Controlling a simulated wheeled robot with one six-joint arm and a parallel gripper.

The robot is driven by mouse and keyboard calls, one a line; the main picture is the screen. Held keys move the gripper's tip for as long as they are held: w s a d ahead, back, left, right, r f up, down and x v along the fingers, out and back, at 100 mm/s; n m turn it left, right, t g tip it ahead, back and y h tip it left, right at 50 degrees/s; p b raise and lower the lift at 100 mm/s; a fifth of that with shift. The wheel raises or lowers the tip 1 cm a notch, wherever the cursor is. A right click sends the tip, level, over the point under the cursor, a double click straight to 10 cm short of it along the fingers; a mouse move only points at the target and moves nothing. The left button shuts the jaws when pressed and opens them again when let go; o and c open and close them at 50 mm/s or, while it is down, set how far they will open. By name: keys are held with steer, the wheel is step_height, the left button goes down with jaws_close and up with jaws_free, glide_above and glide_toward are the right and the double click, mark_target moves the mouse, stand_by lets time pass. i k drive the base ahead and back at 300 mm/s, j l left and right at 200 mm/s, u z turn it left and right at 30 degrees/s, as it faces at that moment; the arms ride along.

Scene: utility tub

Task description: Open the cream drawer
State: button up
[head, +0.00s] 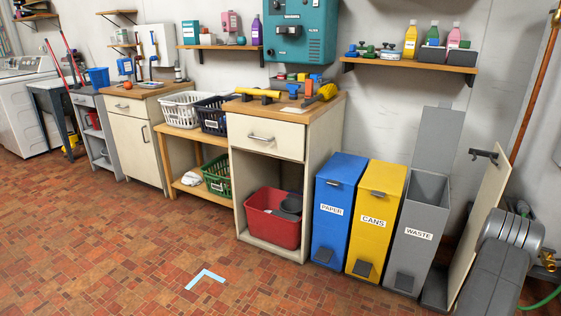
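A cream drawer (265,137) with a grey bar handle sits under the wooden top of the cabinet in the middle of the head view. Its front looks flush with the cabinet, so it appears shut. A second cream drawer (123,105), with a similar handle, is in the cabinet farther left and also looks shut. Grey links of my arm show at the lower right. My gripper is not visible, and nothing touches either drawer.
Below the middle drawer, an open compartment holds a red tub (272,217). Blue, yellow and grey bins (416,228) stand to its right; the grey lid is raised. A cream panel (478,222) stands farther right. The tiled floor in front is mostly clear.

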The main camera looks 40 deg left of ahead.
mark_target(283, 138)
steer(key=u, duration=1.75)
